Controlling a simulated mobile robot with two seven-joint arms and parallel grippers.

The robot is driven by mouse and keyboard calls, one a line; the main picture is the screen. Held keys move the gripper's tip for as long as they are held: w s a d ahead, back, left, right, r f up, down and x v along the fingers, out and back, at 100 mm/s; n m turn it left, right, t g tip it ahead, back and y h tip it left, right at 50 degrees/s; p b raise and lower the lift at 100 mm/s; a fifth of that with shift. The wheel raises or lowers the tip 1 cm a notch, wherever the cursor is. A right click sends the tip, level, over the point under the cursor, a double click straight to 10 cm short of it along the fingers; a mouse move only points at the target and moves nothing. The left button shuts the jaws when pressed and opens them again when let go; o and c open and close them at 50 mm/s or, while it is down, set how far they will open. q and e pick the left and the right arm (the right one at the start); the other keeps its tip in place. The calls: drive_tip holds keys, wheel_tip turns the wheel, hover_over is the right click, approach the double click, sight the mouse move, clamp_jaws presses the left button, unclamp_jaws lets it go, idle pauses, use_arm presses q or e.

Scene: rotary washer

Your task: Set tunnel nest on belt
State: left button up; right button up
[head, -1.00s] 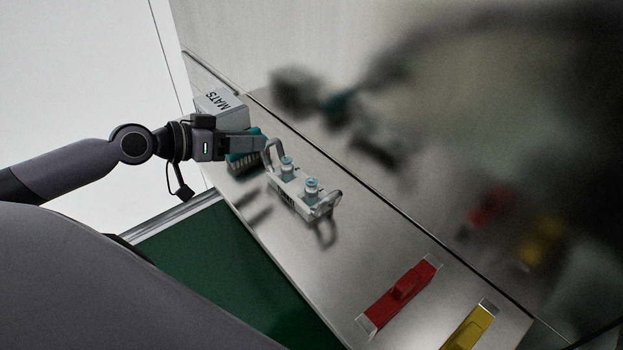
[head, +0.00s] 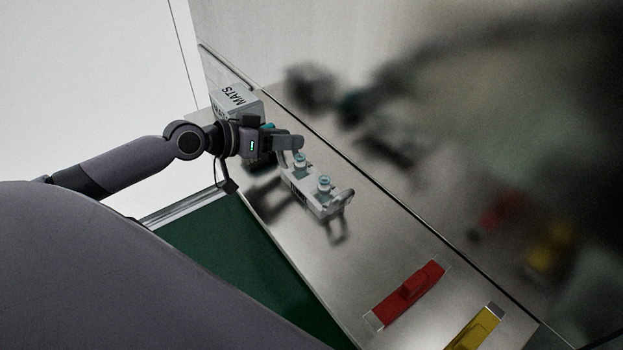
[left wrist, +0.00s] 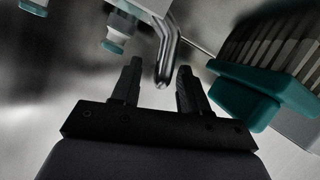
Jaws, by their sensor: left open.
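The nest is a pale block (head: 309,194) on the steel shelf, with two teal-and-white capped pieces on top and a bent metal handle at each end. Its far-left handle is mostly hidden by my left gripper (head: 290,146) in the head view. In the left wrist view, my left gripper (left wrist: 160,68) is open, and the metal handle (left wrist: 164,55) reaches down between its fingertips, with space on both sides. A green surface (head: 235,245), possibly the belt, lies below and left of the shelf. My right gripper is out of view.
A grey box marked MATS (head: 236,101) stands behind my left gripper. A teal brush-like thing (left wrist: 243,98) is close on the right. A red piece (head: 408,294) and a yellow piece (head: 474,329) lie on the shelf at lower right. A reflective panel backs the shelf.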

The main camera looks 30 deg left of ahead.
use_arm(q)
drive_tip(key=shift+x, duration=0.85)
clamp_jaws()
drive_tip(key=shift+r, duration=0.1)
